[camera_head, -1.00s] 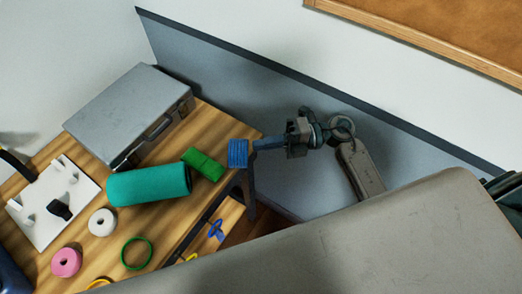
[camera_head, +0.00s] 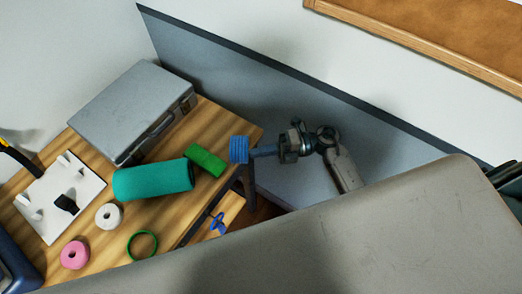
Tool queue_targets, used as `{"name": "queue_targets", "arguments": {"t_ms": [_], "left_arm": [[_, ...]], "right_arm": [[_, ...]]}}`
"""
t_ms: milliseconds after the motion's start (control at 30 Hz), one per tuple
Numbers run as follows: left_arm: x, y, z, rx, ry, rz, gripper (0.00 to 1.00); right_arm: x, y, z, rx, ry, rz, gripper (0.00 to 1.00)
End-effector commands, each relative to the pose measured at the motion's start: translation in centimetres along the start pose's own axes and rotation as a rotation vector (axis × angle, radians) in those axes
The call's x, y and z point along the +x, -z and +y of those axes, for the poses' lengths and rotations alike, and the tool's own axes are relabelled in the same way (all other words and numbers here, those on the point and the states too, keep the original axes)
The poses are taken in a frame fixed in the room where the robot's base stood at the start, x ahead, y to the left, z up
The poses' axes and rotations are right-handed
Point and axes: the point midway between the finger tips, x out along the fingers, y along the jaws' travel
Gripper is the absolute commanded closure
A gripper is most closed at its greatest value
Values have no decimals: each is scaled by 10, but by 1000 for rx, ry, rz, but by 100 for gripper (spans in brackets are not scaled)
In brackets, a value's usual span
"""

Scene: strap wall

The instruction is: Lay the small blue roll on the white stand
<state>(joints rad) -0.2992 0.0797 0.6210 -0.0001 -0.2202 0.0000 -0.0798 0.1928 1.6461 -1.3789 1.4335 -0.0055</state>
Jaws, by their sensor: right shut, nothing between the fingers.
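The small blue roll (camera_head: 239,149), ridged, is at the right end of the wooden table. The white stand (camera_head: 42,212) is a flat plate with upright prongs and a small black piece on it, at the far left of the table. My right gripper (camera_head: 258,151) comes in from the right, shut, with its narrow fingers pointing at the roll's right side. Its tips are at or very near the roll; I cannot tell whether they touch. My left gripper is not in view.
On the table (camera_head: 165,217) are a grey case (camera_head: 130,105), a teal roll (camera_head: 152,180), a green roll (camera_head: 206,160), white (camera_head: 108,216) and pink (camera_head: 75,254) rolls, and a green ring (camera_head: 129,250). A blue item (camera_head: 218,223) lies lower right.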

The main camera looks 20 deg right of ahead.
Motion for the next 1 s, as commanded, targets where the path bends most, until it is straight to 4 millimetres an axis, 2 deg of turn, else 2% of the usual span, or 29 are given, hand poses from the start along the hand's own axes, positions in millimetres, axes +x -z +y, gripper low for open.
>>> {"name": "queue_targets", "arguments": {"t_ms": [200,433,1000], "left_arm": [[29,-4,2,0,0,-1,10],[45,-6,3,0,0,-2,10],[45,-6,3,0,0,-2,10]], "right_arm": [[34,-34,-5,-6,-6,-1,100],[66,-66,-2,-3,-4,0,100],[70,-70,0,0,-1,0,100]]}}
